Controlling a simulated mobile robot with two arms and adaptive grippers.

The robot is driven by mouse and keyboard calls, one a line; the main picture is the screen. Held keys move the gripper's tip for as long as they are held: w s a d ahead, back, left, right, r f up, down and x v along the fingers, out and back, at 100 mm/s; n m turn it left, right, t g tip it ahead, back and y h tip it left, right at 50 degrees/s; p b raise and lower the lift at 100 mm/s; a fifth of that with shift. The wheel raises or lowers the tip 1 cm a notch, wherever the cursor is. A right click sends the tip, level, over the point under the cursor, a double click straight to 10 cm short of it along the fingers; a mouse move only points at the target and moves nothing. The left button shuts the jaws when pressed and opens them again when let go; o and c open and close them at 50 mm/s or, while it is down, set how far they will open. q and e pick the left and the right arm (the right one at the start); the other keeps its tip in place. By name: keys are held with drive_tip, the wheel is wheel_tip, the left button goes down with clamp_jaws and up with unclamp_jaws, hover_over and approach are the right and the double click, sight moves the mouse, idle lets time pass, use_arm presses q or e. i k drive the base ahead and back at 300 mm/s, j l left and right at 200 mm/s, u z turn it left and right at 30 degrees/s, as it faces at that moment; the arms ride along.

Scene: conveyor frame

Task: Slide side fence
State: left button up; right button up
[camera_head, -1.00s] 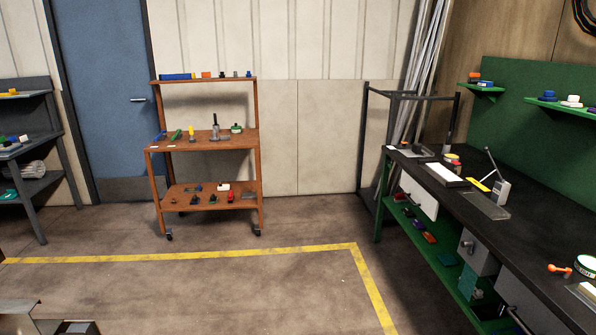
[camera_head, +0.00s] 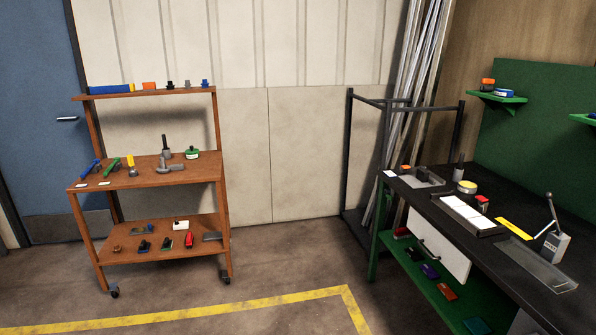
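I cannot make out a conveyor frame or a side fence in this view. Neither of my grippers is in view, so nothing shows of what they hold.
An orange wheeled shelf cart (camera_head: 152,171) with small tools and parts stands at the left by the wall. A black workbench (camera_head: 520,200) with a green lower shelf fills the right. A dark rack (camera_head: 351,150) holds long bars behind it. Yellow-lined floor (camera_head: 250,308) between is clear.

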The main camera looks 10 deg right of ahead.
sight(422, 175)
drive_tip(key=i+z, duration=0.2)
drive_tip(key=i, duration=0.35)
drive_tip(key=i+j+z, duration=0.15)
drive_tip(key=i, duration=0.4)
drive_tip(key=i+j+z, duration=0.2)
drive_tip(key=i, duration=0.35)
drive_tip(key=i+l, duration=0.05)
drive_tip(key=l, duration=0.1)
